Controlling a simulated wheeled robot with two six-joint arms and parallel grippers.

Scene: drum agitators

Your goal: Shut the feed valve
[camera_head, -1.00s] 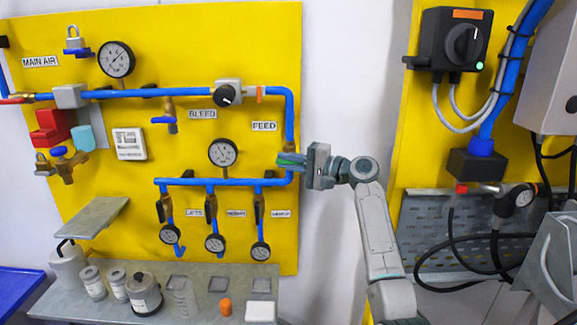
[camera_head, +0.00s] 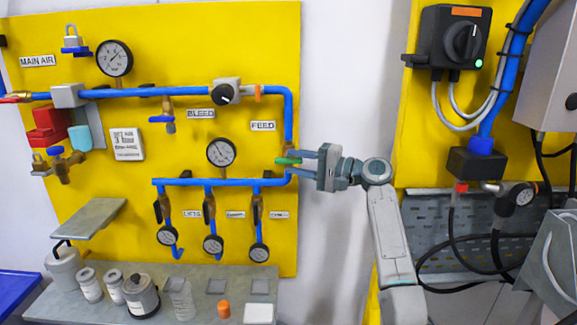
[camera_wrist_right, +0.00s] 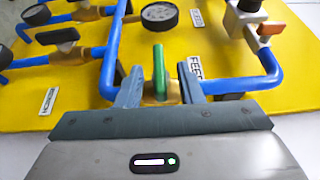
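The feed valve has a green handle (camera_head: 288,160) and a brass body (camera_head: 289,146) on the blue pipe under the FEED label (camera_head: 263,125). In the head view the handle points left, across the vertical pipe. My right gripper (camera_head: 298,163) is open just right of the valve, its fingers one above the other. In the right wrist view the green handle (camera_wrist_right: 158,72) shows between the two spread fingers (camera_wrist_right: 160,90), with a gap on each side. Whether the fingertips reach past the handle is hard to tell. My left gripper is not in view.
Pipes, gauges (camera_head: 221,152) and black-handled valves (camera_head: 257,210) crowd the yellow panel (camera_head: 150,30) left of the gripper. A grey shelf (camera_head: 190,290) with several cans stands below. A black switch box (camera_head: 450,40) and cables are right. Bare wall lies between the panels.

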